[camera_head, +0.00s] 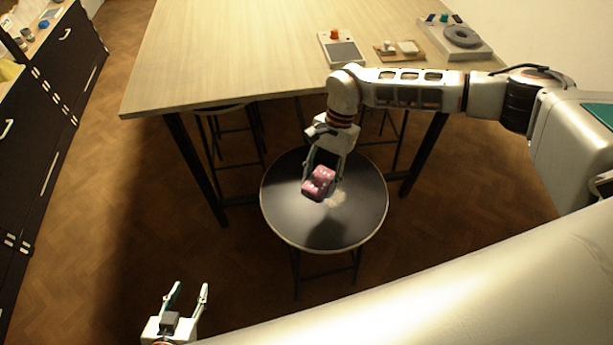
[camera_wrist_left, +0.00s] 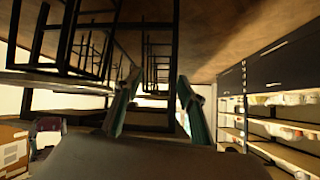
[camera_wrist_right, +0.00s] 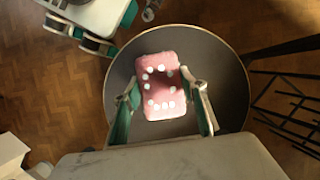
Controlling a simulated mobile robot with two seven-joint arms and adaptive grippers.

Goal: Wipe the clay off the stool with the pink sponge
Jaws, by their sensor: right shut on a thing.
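The stool (camera_head: 280,215) has a round dark seat with a pale rim and stands in front of the table. A light clay smear (camera_head: 337,197) lies on the seat, just right of the sponge. The pink sponge (camera_head: 318,183) has white spots. My right gripper (camera_head: 324,172) is shut on it and holds it over the seat; I cannot tell whether it touches. In the right wrist view the sponge (camera_wrist_right: 158,86) sits between the fingertips above the stool seat (camera_wrist_right: 215,70), and no clay shows there. My left gripper (camera_head: 188,290) is open and empty, low at the left, away from the stool.
The wooden table (camera_head: 240,55) stands behind the stool, with a scale (camera_head: 342,50), a small board (camera_head: 400,50) and a grey tray with a ring (camera_head: 460,38) on it. More stools stand under it. Dark cabinets (camera_head: 40,130) line the left; the floor between is clear.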

